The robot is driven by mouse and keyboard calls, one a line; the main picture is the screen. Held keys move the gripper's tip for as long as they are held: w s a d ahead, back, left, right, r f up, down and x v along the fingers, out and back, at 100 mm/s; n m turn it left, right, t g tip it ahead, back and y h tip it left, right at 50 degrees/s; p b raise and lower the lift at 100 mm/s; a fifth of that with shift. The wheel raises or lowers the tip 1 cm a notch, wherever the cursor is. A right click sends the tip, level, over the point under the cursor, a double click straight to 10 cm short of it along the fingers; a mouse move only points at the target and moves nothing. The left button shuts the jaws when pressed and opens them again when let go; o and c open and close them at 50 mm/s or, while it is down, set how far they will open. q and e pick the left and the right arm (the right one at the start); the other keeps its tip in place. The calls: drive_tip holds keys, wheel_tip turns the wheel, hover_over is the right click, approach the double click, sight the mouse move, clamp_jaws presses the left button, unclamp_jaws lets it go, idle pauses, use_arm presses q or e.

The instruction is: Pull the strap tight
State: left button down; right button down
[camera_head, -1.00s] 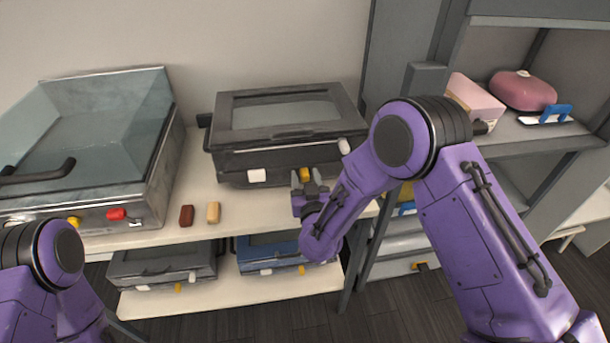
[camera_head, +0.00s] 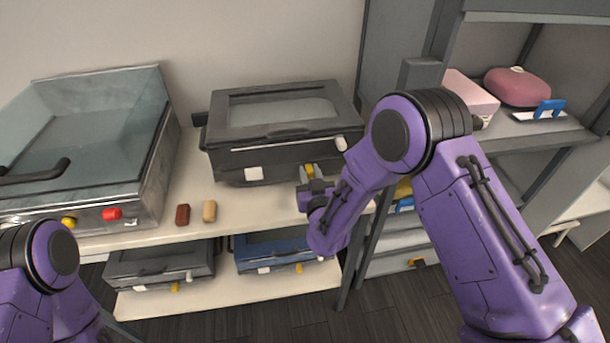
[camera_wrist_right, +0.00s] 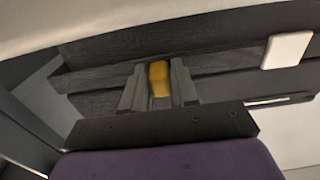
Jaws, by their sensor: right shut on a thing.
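A black case (camera_head: 277,150) with a grey lid window sits on the upper shelf, in the middle of the head view. A small yellow tab (camera_head: 310,168) is on its front; I cannot make out a separate strap. My right gripper (camera_head: 308,175) is at the front of the case, shut on the yellow tab. In the right wrist view the tab (camera_wrist_right: 159,78) stands between the two grey fingers (camera_wrist_right: 158,88), against the dark, ribbed front. My left arm enters at the lower left; its gripper is out of view.
A glass-lidded metal case (camera_head: 92,150) stands to the left. A dark red block (camera_head: 183,214) and a tan block (camera_head: 209,211) lie on the white shelf (camera_head: 240,203). Two more cases sit on the lower shelf (camera_head: 230,287). A grey rack (camera_head: 545,128) stands at the right.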

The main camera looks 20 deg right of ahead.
drive_tip(key=c, duration=1)
unclamp_jaws()
drive_tip(key=shift+d, duration=0.2)
drive_tip(key=shift+o, duration=0.2)
drive_tip(key=shift+s+a, duration=0.15)
drive_tip(key=shift+s, duration=0.2)
drive_tip(key=s+b, duration=0.2)
drive_tip(key=s, duration=0.7)
drive_tip(key=shift+s+a+b, duration=0.3)
drive_tip(key=shift+s+a, duration=0.1)
drive_tip(key=shift+a, duration=0.05)
